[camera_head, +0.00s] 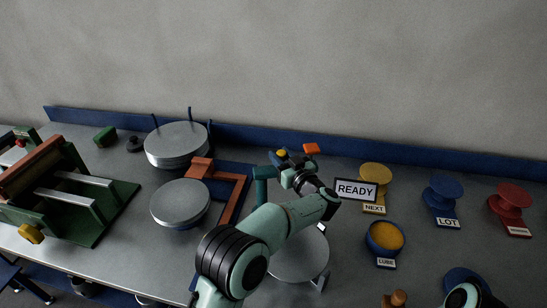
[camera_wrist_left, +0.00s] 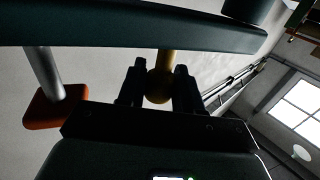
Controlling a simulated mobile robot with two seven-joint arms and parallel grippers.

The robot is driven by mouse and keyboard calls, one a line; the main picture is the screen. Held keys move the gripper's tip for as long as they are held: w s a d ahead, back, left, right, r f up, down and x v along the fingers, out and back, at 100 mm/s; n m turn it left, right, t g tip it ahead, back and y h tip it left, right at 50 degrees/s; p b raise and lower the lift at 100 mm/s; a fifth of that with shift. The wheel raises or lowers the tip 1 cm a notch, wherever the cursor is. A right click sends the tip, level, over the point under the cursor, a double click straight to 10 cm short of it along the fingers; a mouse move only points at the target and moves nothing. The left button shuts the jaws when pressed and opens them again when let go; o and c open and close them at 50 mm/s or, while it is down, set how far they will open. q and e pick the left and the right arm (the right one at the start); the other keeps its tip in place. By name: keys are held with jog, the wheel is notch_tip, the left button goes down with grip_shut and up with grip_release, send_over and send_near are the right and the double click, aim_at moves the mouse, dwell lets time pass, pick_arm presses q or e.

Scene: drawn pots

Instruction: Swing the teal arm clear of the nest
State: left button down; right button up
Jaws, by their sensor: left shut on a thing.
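The teal arm (camera_head: 265,174) rises from a post at the middle of the bench; it crosses the top of the left wrist view as a dark teal bar (camera_wrist_left: 120,30). A yellow knob (camera_head: 281,153) hangs from it, seen in the wrist view (camera_wrist_left: 160,86). An orange pad (camera_head: 311,148) on a grey rod is at one end, also in the wrist view (camera_wrist_left: 45,108). My left gripper (camera_head: 287,160) is shut on the knob. A round silver plate (camera_head: 300,258) lies below, partly hidden by my left arm; I cannot tell which part is the nest.
A silver disc (camera_head: 180,202) sits beside an orange bracket (camera_head: 240,190). A disc stack (camera_head: 177,143) stands between blue pegs. A READY sign (camera_head: 356,190) is right of my gripper, with yellow (camera_head: 376,174), blue (camera_head: 441,190) and red (camera_head: 511,198) stands beyond. A green press (camera_head: 70,195) is left.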

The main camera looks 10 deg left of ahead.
pick_arm(q)
jog(key=shift+w+n+g+y, duration=0.25)
jog(key=shift+n+g+y, duration=0.25)
jog(key=shift+y, duration=0.1)
pick_arm(e)
jog(key=shift+a+r, duration=0.2)
pick_arm(q)
jog(key=shift+a, duration=0.15)
pick_arm(e)
jog(key=shift+a, duration=0.1)
pick_arm(q)
jog(key=c, duration=0.9)
grip_release()
jog(key=shift+o, duration=0.2)
jog(key=b+v, duration=0.2)
jog(key=v, duration=1.1)
jog(key=shift+d, duration=0.25)
pick_arm(e)
jog(key=s+f, duration=0.3)
jog(key=s, duration=0.1)
jog(key=shift+f, duration=0.25)
